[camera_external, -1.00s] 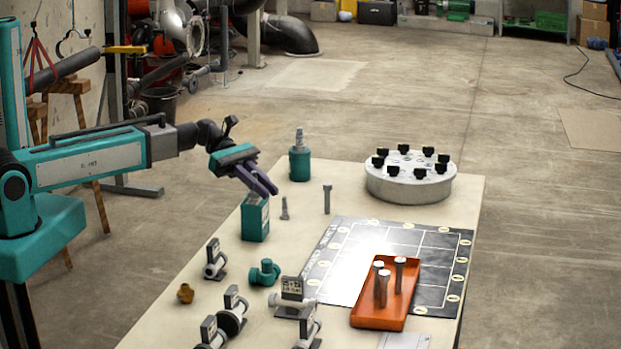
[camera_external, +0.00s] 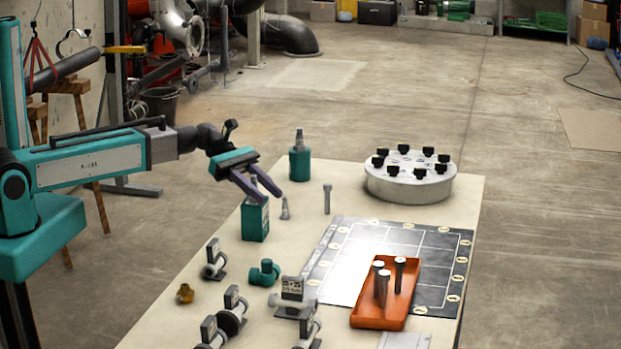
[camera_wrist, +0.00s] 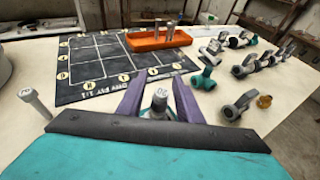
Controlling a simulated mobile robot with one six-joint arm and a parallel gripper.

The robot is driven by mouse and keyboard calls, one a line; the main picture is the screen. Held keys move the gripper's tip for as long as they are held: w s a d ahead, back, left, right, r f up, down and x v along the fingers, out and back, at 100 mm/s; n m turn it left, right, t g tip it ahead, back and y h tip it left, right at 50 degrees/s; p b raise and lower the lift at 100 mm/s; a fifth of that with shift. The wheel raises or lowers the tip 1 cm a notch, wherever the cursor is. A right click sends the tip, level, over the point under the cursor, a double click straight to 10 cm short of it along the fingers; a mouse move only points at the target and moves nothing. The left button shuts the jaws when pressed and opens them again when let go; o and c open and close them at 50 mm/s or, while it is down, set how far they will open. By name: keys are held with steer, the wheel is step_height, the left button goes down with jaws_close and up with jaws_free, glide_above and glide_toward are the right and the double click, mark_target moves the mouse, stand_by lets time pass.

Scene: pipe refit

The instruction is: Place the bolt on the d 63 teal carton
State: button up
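A small grey bolt (camera_external: 285,210) stands upright on the table, right of the teal carton (camera_external: 255,222). In the wrist view its head (camera_wrist: 160,96) is marked 20 and shows between my fingertips. A taller bolt (camera_external: 327,198) stands further right; in the wrist view it is at the left (camera_wrist: 30,92). The carton's size label is not readable. My gripper (camera_external: 268,198) is open and empty above the carton and short of the small bolt. It also shows in the wrist view (camera_wrist: 158,92), fingers spread. The carton is not identifiable there.
An orange tray (camera_external: 362,318) holding several bolts sits on a dark marked mat (camera_external: 435,255). A teal container (camera_external: 299,165) and a round grey flange (camera_external: 410,187) stand at the back. Pipe fittings and meters (camera_external: 292,295) crowd the front left.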

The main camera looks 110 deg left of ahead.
steer(key=shift+r, duration=0.1)
steer(key=b+v, duration=0.1)
steer(key=v, duration=1.1)
steer(key=shift+b, duration=0.35)
stand_by(0.5)
